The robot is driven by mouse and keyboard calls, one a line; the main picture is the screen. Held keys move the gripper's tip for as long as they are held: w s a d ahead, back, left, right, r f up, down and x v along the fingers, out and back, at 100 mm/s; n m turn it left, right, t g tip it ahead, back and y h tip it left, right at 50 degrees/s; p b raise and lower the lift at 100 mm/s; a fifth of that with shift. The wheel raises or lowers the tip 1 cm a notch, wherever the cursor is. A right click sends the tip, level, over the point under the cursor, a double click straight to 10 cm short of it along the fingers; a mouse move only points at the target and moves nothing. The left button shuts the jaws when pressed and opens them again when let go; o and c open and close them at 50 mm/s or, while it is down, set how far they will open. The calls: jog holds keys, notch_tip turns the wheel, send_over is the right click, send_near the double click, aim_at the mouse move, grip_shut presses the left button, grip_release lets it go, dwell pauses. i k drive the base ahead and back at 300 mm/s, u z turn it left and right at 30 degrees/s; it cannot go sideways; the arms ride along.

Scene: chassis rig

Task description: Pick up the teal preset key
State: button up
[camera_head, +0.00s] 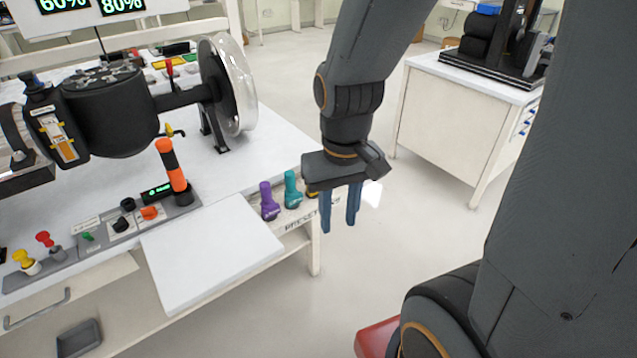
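The teal preset key (292,189) stands upright on a narrow ledge at the front right corner of the workbench. A purple key (267,201) stands just left of it. A yellow piece (312,194) shows just right of it, mostly hidden by my gripper. My gripper (339,226) points down with its two blue fingers apart and nothing visible between them. In the picture it is right of the teal key, apart from it, and appears to hang past the bench's right edge.
A white panel (210,250) lies left of the keys. A control box with an orange-and-black handle (173,170) stands behind it. A black machine with a large clear-rimmed wheel (235,85) sits farther back. A white cabinet (465,110) stands at right, with open floor between.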

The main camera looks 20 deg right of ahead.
aim_at(293, 198)
jog(key=i, duration=0.1)
jog(key=u, duration=0.05)
jog(key=k, duration=1.2)
jog(key=u, duration=1)
jog(key=i, duration=1.1)
jog(key=z, duration=0.65)
jog(key=i, duration=0.6)
